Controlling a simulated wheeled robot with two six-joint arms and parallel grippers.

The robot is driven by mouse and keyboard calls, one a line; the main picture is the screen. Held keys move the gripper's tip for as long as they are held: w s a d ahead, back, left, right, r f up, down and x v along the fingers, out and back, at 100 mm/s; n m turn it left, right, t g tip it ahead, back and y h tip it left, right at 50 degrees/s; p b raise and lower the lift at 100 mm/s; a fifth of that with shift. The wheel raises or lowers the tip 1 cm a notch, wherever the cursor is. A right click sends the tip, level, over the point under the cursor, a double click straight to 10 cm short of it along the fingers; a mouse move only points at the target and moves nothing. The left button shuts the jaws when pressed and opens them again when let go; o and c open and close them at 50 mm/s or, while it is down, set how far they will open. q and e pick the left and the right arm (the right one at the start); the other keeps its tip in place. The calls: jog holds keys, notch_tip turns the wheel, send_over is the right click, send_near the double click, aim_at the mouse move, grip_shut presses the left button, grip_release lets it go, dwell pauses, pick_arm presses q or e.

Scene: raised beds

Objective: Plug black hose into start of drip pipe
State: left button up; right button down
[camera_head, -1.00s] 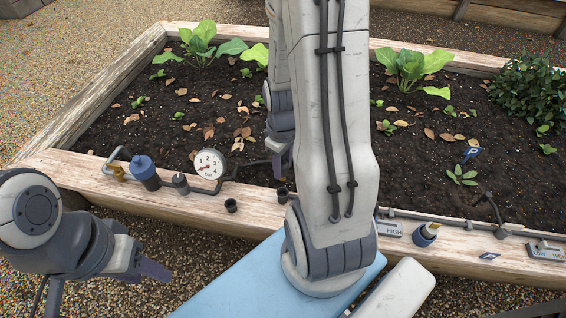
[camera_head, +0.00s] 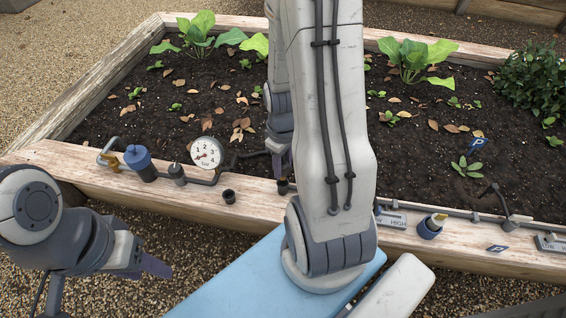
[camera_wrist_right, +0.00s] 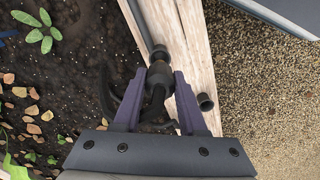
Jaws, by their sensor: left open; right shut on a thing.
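My right gripper (camera_wrist_right: 157,92), in the right wrist view, is shut on the black hose (camera_wrist_right: 157,98). The hose's thick dark end (camera_wrist_right: 160,74) lies between the purple fingers and points up the picture. The end of the drip pipe (camera_wrist_right: 158,51) on the plank is just ahead, nearly in line; I cannot tell whether they touch. In the head view my right arm hides much of the right gripper (camera_head: 281,158). The drip pipe (camera_head: 455,212) runs along the plank on the right; its start is hidden. My left gripper (camera_head: 150,263) is open and empty, in front of the bed.
A small dark cap (camera_head: 229,196) stands on the wooden plank (camera_head: 190,205). A round gauge (camera_head: 207,153) and blue filter (camera_head: 140,162) are to its left. Soil and plants lie behind.

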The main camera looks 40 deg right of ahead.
aim_at(283, 179)
jog(key=shift+p, duration=0.45)
dwell(0.7)
jog(key=shift+f+b, duration=1.65)
jog(key=shift+f, duration=0.65)
jog(key=shift+c, duration=1.9)
grip_release()
jog(key=o, duration=0.4)
jog(key=shift+r, duration=0.1)
